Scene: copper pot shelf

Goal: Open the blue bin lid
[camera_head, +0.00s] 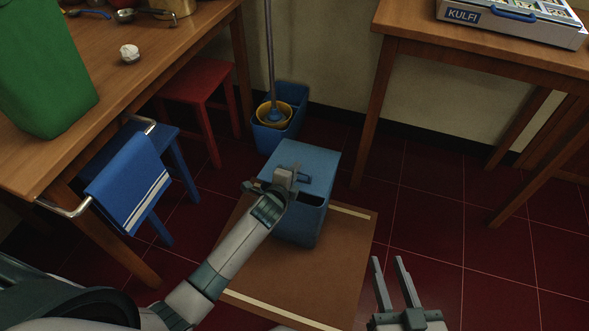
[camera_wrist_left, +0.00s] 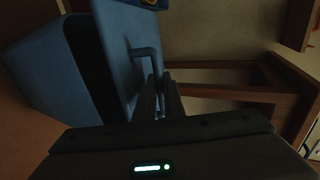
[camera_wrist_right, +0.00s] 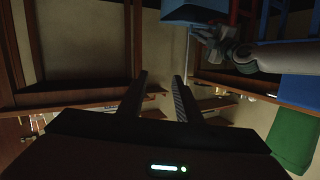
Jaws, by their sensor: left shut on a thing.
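The blue bin (camera_head: 298,228) stands on a brown mat in the head view. Its blue lid (camera_head: 308,156) is tilted up a little at the near side, with a dark gap below its edge. In the left wrist view the lid (camera_wrist_left: 118,45) stands apart from the bin body (camera_wrist_left: 38,75), with the dark gap between them. My left gripper (camera_head: 298,178) is shut on the lid handle (camera_wrist_left: 147,52), whose gripped end is partly hidden by the fingers. My right gripper (camera_head: 390,264) is open and empty, low and to the right of the bin.
A blue bucket with a mop (camera_head: 277,115) stands behind the bin. A wooden table (camera_head: 400,45) is right. Tiled floor (camera_head: 440,190) is clear right of the mat (camera_head: 340,270).

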